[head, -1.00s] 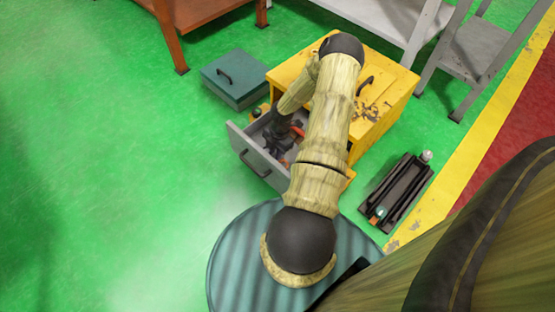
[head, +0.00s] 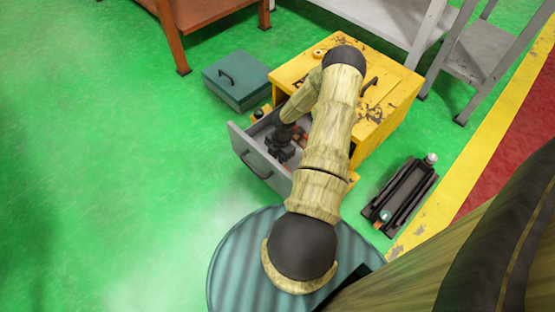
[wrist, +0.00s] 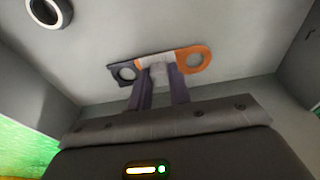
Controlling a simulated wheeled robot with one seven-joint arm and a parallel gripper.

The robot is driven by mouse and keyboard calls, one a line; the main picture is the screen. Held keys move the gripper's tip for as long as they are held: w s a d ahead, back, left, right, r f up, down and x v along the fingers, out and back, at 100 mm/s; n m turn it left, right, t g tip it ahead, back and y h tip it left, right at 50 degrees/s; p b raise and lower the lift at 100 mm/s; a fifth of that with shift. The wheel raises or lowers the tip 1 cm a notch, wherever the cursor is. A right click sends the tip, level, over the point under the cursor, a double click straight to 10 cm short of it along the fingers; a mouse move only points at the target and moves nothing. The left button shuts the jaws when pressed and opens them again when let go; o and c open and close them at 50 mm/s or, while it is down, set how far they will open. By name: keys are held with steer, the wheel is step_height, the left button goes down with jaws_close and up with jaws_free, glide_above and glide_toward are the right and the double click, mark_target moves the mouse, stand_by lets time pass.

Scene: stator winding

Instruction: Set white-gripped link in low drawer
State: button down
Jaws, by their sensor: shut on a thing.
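The link (wrist: 158,63) shows in the wrist view, with a dark ring end at left, a white middle and an orange ring end at right. My gripper (wrist: 162,74) is shut on its white middle. The link is over the grey drawer floor (wrist: 235,25); I cannot tell whether it touches. In the head view my gripper (head: 283,147) reaches down inside the open low drawer (head: 242,149), which extends from the yellow cabinet (head: 395,98). My arm partly hides the drawer, and a little orange shows inside it.
A dark ring-shaped piece (wrist: 48,12) lies in the drawer. A teal box (head: 236,82) with a handle stands left of the cabinet. A black tray-like object (head: 402,194) lies to the right. A ribbed teal round surface (head: 235,270) is in front. Green floor at left is clear.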

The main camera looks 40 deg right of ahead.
steer(key=c, duration=1.3)
jaws_free()
steer(key=shift+f, duration=0.1)
step_height(320, 180, up, 12)
steer(key=d+p, duration=0.1)
steer(key=p, duration=0.5)
steer(key=shift+d+p, duration=0.35)
steer(key=shift+w, duration=0.15)
